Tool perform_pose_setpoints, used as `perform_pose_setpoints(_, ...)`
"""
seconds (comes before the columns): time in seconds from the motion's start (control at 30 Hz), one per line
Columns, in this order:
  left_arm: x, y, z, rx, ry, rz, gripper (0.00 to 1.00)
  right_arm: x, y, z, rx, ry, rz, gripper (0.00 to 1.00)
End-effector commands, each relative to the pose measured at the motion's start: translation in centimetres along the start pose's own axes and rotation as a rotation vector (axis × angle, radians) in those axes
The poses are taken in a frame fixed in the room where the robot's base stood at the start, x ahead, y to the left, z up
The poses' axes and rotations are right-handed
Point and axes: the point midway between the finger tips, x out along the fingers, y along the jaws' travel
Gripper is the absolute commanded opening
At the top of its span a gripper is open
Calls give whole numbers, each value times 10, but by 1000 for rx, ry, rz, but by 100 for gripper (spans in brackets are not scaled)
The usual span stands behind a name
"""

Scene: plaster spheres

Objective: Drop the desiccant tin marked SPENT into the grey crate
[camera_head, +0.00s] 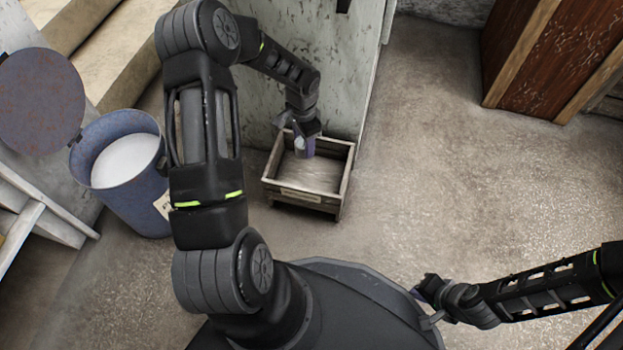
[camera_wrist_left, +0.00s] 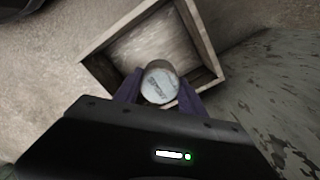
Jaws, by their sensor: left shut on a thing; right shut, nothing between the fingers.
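A small tin (camera_wrist_left: 160,84) with a pale round lid is held between the purple fingers of my left gripper (camera_wrist_left: 158,92). Dark lettering shows on the lid, but it is too small to read surely. In the head view the tin (camera_head: 299,144) shows at the fingertips of my left gripper (camera_head: 304,146). The open grey-brown wooden crate (camera_head: 304,195) stands on the floor below. The tin appears over the crate's back part, and the crate's rim (camera_wrist_left: 102,75) shows around it in the left wrist view. My right gripper (camera_head: 424,304) is low at the right, shut and empty.
A blue drum (camera_head: 133,201) with white contents stands left of the crate, its rusty lid (camera_head: 40,101) open beside it. A worn wall (camera_head: 337,58) rises close behind the crate. A reddish-brown wooden cabinet (camera_head: 552,55) is at the back right. The floor right of the crate is clear.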

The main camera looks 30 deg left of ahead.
Motion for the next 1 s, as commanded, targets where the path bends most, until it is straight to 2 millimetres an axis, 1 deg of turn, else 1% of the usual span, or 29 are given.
perform_pose_setpoints(0.13, -1, 0, 0, 0, 1, 0, 4, -1, 0, 0, 0, 0, 0, 0)
perform_pose_setpoints(0.17, -1, 0, 0, 0, 1, 0, 48, -1, 0, 0, 0, 0, 0, 0)
perform_pose_setpoints(0.47, -1, 0, 0, 0, 0, 0, 73, -1, 0, 0, 0, 0, 0, 0)
perform_pose_setpoints(0.77, -3, 0, 0, 0, 0, 0, 73, -2, -1, 0, 0, 0, 0, 0)
perform_pose_setpoints(0.87, -11, 0, 0, 0, 1, -1, 73, -6, -2, 0, 0, -2, 0, 0)
perform_pose_setpoints(1.0, -32, 0, 0, 0, 1, -1, 73, -16, -5, 1, -1, -7, 0, 0)
